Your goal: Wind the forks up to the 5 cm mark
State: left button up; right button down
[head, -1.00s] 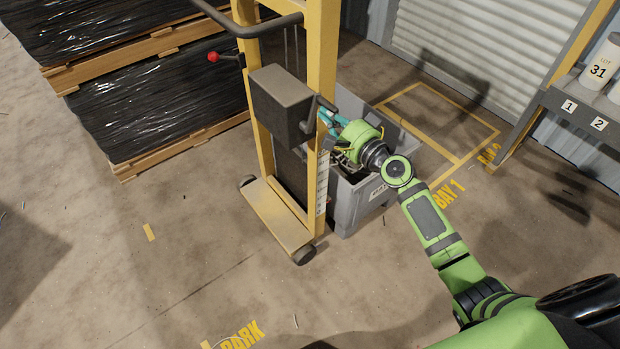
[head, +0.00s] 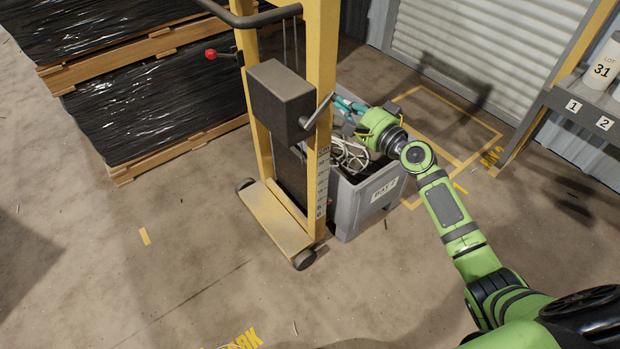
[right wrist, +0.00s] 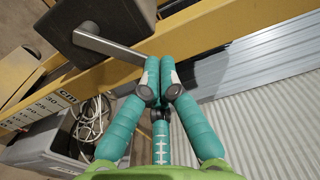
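The yellow lift (head: 320,70) stands upright with a dark winch box (head: 282,98) on its mast. The box's crank (head: 318,112) points up and to the right; its arm also shows in the right wrist view (right wrist: 108,45). My right gripper (head: 342,102) is at the crank's outer end. In the right wrist view its teal fingers (right wrist: 160,68) are closed together there, hiding the grip. A white centimetre scale (head: 322,180) runs down the mast. I cannot make out the forks or a pointer against the scale. My left gripper is out of view.
A grey crate (head: 350,212) with pale cables (head: 350,155) stands just behind the mast. Wrapped pallets (head: 150,100) are at the back left. A shelf with numbered tags (head: 590,115) is at the right. The floor in front is clear.

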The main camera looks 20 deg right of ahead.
jog(key=v, duration=0.8)
dwell(0.5)
jog(key=s+d+f+n+g+h+p, duration=0.15)
jog(key=s+f, duration=0.25)
jog(key=f, duration=0.7)
jog(key=s+f+n+g+h, duration=0.1)
jog(key=s+f+g+h, duration=0.2)
jog(key=f, duration=0.8)
jog(key=s+f+n+g+h+p, duration=0.1)
jog(key=s+f+n+g, duration=0.3)
jog(key=f, duration=0.7)
jog(key=s+a+f+n+g+p, duration=0.1)
jog(key=s+a+f+n+g, duration=0.15)
jog(key=s+f, duration=1.15)
jog(key=s+a+f+n+g, duration=0.1)
jog(key=s+a+n, duration=0.1)
jog(key=s, duration=0.5)
jog(key=s+a+f+n+g+p, duration=0.1)
jog(key=s+a+f+n+g, duration=0.1)
jog(key=s, duration=0.6)
jog(key=s+a+f+n+g, duration=0.1)
jog(key=s+a+n+g, duration=0.1)
jog(key=s, duration=0.6)
jog(key=shift+a+f+n+h, duration=0.2)
jog(key=shift+a+n+h, duration=0.1)
jog(key=shift+a+h, duration=0.05)
